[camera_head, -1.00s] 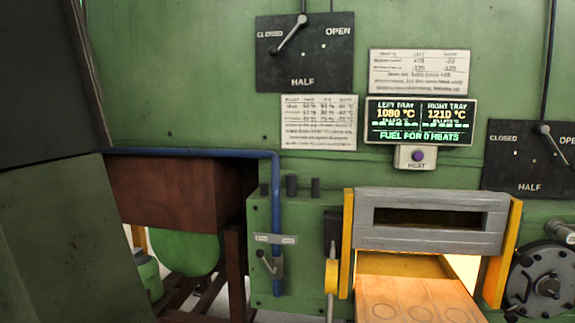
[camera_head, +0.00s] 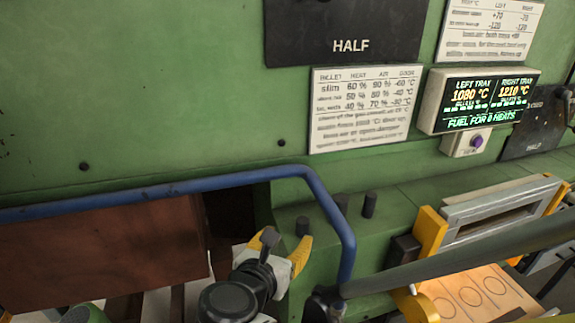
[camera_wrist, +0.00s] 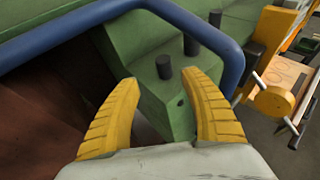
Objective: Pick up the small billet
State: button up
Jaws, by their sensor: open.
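My gripper (camera_head: 280,246) is open and empty, to the left of the left cylinder. In the wrist view, the yellow fingers (camera_wrist: 160,78) spread apart, with the nearest cylinder (camera_wrist: 163,66) showing beyond and between their tips.
A blue pipe (camera_head: 320,190) bends around the ledge; it also arches across the wrist view (camera_wrist: 190,30). A brown panel (camera_head: 100,255) lies left. A display (camera_head: 480,100) hangs above.

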aim_at(302, 228)
jog(key=w, duration=0.1)
jog(key=w+d+f, duration=0.1)
jog(key=w+d, duration=0.1)
jog(key=shift+w+d+f, duration=0.15)
jog(key=shift+d+f, duration=0.05)
jog(key=shift+f, duration=0.15)
jog(key=shift+w+f, duration=0.25)
jog(key=shift+w, duration=0.3)
jog(key=x, duration=0.4)
jog(key=shift+s+b, duration=0.1)
jog(key=shift+b, duration=0.3)
jog(key=shift+w+f, duration=0.15)
jog(key=shift+w, duration=0.25)
jog(key=shift+d, duration=0.1)
jog(key=shift+s, duration=0.1)
jog(key=shift+c, duration=0.6)
grip_shut()
